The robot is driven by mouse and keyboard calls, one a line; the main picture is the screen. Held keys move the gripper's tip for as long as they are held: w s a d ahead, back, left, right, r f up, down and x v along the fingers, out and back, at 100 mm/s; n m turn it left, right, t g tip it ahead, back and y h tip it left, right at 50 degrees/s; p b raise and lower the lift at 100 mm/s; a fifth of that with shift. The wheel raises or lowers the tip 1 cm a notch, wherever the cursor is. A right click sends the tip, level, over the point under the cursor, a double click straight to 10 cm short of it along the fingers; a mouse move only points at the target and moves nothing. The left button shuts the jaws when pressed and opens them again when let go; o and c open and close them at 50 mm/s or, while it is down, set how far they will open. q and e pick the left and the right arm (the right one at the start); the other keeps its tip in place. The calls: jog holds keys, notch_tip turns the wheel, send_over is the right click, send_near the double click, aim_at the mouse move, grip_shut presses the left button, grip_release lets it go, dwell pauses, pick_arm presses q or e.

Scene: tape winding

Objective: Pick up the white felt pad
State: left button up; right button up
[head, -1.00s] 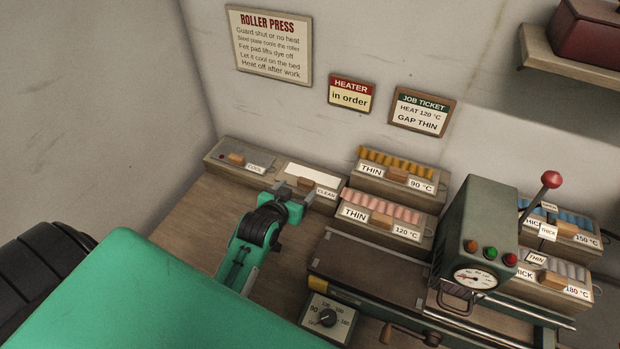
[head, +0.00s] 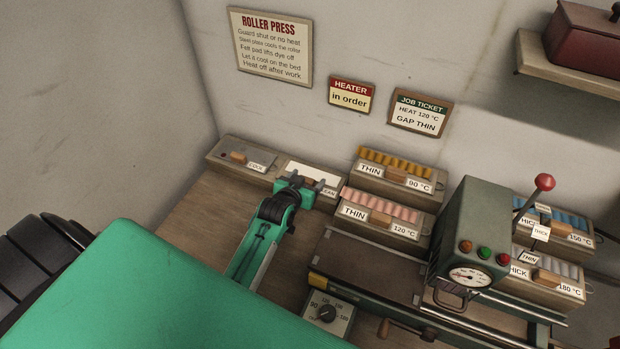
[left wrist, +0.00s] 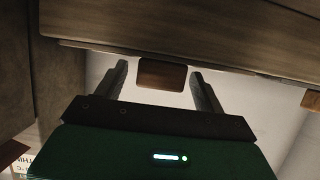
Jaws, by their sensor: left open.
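A white flat surface (head: 312,171), which looks like the white felt pad, fills the top of the box labelled CLEAN (head: 332,203) at the back. My left gripper (head: 306,181) is at the front of this box. Its fingers are open and cover part of the label and front. In the left wrist view the open fingers (left wrist: 161,78) stand on either side of a brown wooden handle (left wrist: 162,75), with gaps between. The pad is not visible in that view. My right gripper is in neither view.
The roller press (head: 470,240) is farther right. Bare bench (head: 215,205) lies left of my arm.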

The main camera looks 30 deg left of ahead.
pick_arm(q)
jog(key=c, duration=1.1)
jog(key=shift+r, duration=0.15)
notch_tip(320, 180, up, 20)
jog(key=b, duration=0.2)
